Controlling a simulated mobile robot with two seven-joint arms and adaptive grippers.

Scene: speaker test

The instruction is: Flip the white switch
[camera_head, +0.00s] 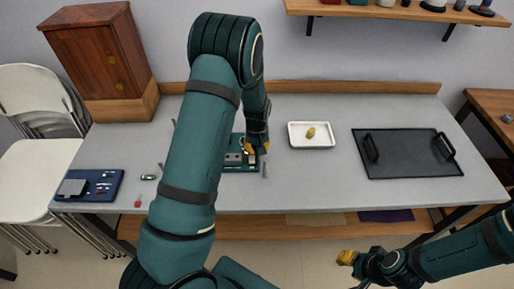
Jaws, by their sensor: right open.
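A dark green board (240,167) with a grey part on it lies on the grey table, partly hidden behind my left arm. A small whitish piece on it, which may be the white switch (252,157), shows just below my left gripper's fingers. My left gripper (258,149) points down over the board's right end with its yellow fingertips close to that piece. I cannot tell whether they touch it or how far they are parted. My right gripper (347,258) is open and empty, in front of the table at the lower right.
A white tray (294,142) with a yellow item (310,132) and a black tray (405,172) with handles stand to the right. A blue board (73,194) with small parts lies at the left. A wooden cabinet (90,70) stands back left. The table's front right is clear.

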